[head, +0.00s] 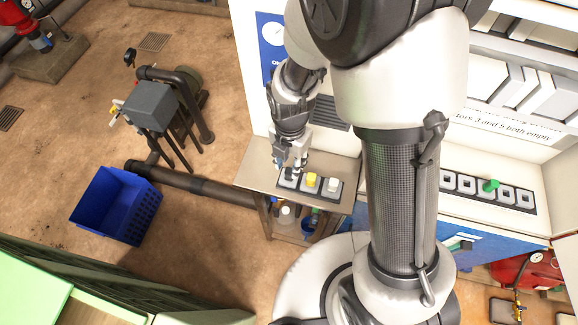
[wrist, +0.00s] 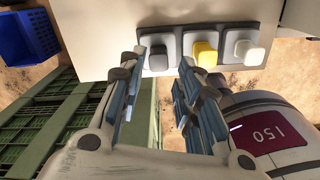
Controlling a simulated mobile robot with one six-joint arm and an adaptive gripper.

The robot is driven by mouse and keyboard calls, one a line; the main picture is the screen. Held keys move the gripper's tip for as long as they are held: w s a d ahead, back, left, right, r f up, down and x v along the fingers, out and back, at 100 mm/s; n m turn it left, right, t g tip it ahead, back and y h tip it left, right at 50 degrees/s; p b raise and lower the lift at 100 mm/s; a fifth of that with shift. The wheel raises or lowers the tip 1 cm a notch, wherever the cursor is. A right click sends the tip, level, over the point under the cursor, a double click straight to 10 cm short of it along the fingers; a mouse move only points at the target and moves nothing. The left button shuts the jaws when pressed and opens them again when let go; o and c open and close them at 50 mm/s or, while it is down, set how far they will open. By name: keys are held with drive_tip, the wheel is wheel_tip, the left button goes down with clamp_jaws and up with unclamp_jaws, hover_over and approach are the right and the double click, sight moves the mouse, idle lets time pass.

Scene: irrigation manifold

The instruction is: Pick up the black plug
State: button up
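The black plug (wrist: 158,60) stands in the left slot of a dark grey three-slot tray (wrist: 268,38). A yellow plug (wrist: 206,55) is in the middle slot and a white plug (wrist: 248,52) in the right one. In the wrist view my gripper (wrist: 163,60) is open, its two fingertips appearing on either side of the black plug. I cannot tell whether they touch it. In the head view my gripper (head: 290,162) is over the left end of the tray (head: 322,193), partly hiding the black plug (head: 289,175).
The tray lies on a small table (head: 257,172) with bottles on the shelf below. A panel at right has a row of sockets, one holding a green plug (head: 490,185). A blue crate (head: 112,205) and a dark pipe (head: 190,182) are on the floor at left.

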sight(290, 170)
drive_tip(key=shift+w+f+p, duration=0.1)
drive_tip(key=shift+f+p, duration=0.3)
drive_tip(key=shift+f, duration=2.3)
drive_tip(key=c, duration=0.7)
